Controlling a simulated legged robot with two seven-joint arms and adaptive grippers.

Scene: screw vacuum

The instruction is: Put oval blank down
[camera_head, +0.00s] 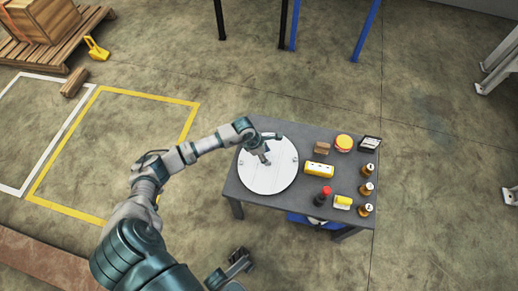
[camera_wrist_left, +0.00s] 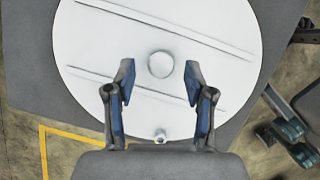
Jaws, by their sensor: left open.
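The oval blank is a large white round plate (camera_head: 283,179) that appears to lie flat on the left end of the dark grey table (camera_head: 232,187). In the left wrist view the plate (camera_wrist_left: 100,40) has two straight grooves, a round mark in its middle and a small knob near its lower edge. My left gripper (camera_head: 264,158) is over the plate. In its wrist view the gripper (camera_wrist_left: 160,72) is open, with fingertips on both sides of the middle mark and nothing held. I cannot tell whether the fingertips touch the plate. My right gripper (camera_head: 240,262) is in front of the table, small and dark.
Floor left of the table is clear.

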